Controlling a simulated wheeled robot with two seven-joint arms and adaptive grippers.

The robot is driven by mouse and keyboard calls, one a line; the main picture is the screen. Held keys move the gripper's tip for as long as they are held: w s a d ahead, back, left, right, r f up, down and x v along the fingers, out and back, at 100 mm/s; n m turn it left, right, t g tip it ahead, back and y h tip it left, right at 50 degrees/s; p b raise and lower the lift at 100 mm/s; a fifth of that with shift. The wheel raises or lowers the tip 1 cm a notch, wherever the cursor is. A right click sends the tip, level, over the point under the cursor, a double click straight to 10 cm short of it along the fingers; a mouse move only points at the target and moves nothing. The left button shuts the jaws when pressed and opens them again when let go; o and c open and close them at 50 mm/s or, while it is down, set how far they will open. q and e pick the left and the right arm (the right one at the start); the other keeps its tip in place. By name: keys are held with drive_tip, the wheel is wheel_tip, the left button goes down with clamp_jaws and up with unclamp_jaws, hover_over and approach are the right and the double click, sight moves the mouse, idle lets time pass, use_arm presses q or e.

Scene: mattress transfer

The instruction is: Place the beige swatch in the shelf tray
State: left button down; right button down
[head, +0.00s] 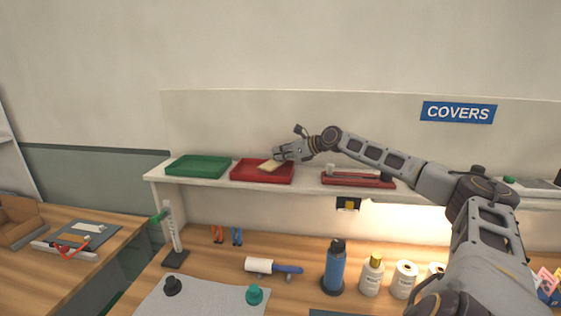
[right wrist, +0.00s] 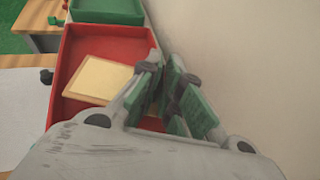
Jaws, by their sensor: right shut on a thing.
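The beige swatch (head: 270,166) is a thin flat square over the red shelf tray (head: 262,180). In the right wrist view the swatch (right wrist: 98,78) lies within the outline of the red tray (right wrist: 72,62), slightly turned against its walls. My right gripper (head: 279,155) reaches in from the right and is shut on the swatch's near edge. Its green-padded fingers (right wrist: 165,95) show in the right wrist view. I cannot tell whether the swatch touches the tray floor. My left gripper is not in view.
A green tray (head: 198,167) stands left of the red one on the white shelf (head: 222,183). The wall (head: 230,115) is close behind. The bench below holds a lint roller (head: 262,266), a blue bottle (head: 335,268) and white containers.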

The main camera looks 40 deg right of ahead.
sight(281, 161)
drive_tip(key=shift+f, duration=1.45)
drive_tip(key=shift+f, duration=0.15)
drive_tip(key=c, duration=1.9)
unclamp_jaws()
drive_tip(key=shift+r, duration=0.2)
